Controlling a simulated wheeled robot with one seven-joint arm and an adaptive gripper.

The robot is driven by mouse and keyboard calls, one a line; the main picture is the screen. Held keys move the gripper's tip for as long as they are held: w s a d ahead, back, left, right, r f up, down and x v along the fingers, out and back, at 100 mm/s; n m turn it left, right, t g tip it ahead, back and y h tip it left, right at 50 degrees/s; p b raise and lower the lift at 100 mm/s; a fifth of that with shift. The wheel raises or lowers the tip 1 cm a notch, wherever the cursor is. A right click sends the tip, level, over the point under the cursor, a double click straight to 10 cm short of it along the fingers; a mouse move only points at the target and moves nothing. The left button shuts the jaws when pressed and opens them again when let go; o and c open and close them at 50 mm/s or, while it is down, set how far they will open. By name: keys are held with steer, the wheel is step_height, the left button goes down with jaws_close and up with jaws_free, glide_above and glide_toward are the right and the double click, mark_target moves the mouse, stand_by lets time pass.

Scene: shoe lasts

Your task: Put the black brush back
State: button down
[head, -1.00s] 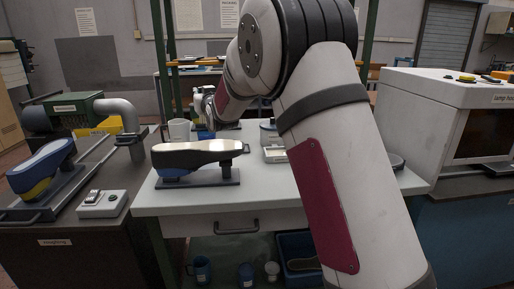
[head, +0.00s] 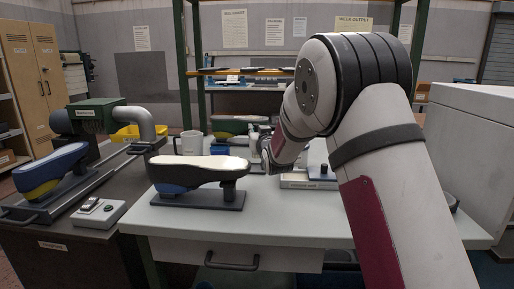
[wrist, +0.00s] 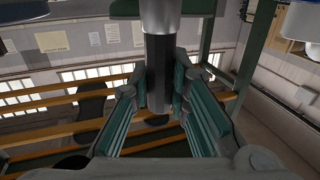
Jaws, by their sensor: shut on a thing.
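My gripper (wrist: 158,95) is shut on the dark handle of the black brush (wrist: 158,75) in the wrist view. The handle stands upright between the green-padded fingers. A silver collar joins the handle near the top, and the frame cuts off what lies beyond it. In the head view my gripper (head: 266,152) is above the rear of the light worktable (head: 290,222), right of the shoe last. The brush is hard to make out there, partly hidden by my arm.
A shoe last (head: 198,172) lies on a dark stand at the table's front left, with a white mug (head: 189,143) behind it. A low labelled box (head: 308,181) with a dark knob is right of my gripper. Green posts (head: 184,65) and a rear shelf (head: 245,72) stand behind.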

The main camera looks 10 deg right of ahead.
steer(key=shift+f+b, duration=0.35)
steer(key=shift+f, duration=1.8)
steer(key=shift+f, duration=0.15)
steer(key=c, duration=1.5)
jaws_free()
steer(key=shift+s+r, duration=0.15)
steer(key=shift+r, duration=0.05)
steer(key=s+p, duration=0.1)
steer(key=s, duration=1)
steer(key=shift+s, duration=0.35)
